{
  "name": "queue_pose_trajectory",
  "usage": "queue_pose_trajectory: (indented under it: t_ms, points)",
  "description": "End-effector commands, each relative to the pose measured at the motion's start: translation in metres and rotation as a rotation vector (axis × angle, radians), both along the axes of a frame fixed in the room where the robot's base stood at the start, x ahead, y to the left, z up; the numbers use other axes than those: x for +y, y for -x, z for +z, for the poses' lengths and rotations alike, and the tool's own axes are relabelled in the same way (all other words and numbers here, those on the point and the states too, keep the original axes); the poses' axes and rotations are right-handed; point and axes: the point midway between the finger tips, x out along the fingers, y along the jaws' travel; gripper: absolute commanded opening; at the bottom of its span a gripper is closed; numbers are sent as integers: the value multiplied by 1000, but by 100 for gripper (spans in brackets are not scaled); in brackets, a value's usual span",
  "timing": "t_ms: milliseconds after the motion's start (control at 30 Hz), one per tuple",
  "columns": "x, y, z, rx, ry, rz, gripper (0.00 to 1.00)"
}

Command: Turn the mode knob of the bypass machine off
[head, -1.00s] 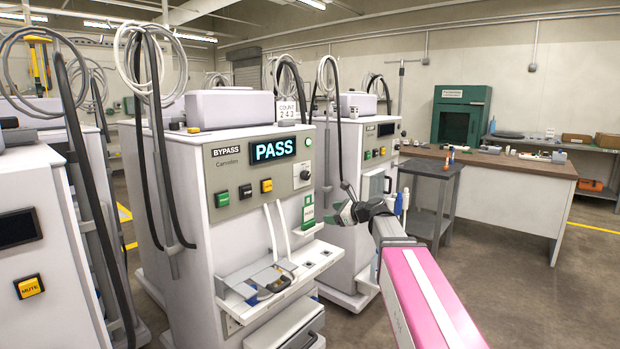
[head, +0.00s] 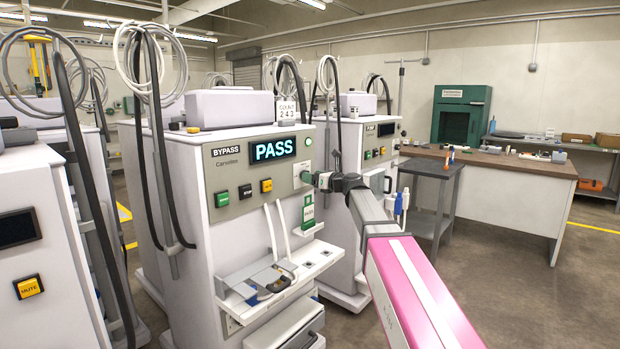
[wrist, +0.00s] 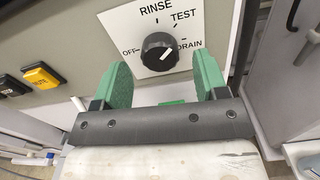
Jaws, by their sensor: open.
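The bypass machine (head: 236,245) is a white cabinet with a lit "PASS" display (head: 272,150). Its mode knob (wrist: 158,52) is black and round, on a white plate (wrist: 142,22) marked OFF, RINSE, TEST and DRAIN. The knob's white mark points up and right, on the TEST and DRAIN side, away from OFF at the left. My gripper (wrist: 163,76) is open, its green fingers to the left and right of the knob with a gap on both sides.
A green button (head: 222,199), a black stop button (head: 245,191) and a yellow button (head: 266,185) sit left of the knob. A shelf (head: 318,262) juts out below. Another machine (head: 345,240) stands close behind to the right. Open floor lies at the right.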

Motion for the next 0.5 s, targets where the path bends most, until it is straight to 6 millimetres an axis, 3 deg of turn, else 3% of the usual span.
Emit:
queue_pose_trajectory:
  t_ms: [200,500]
  points:
    - [13,-11,0,-1,1,0,67]
    - [14,-11,0,-1,1,0,67]
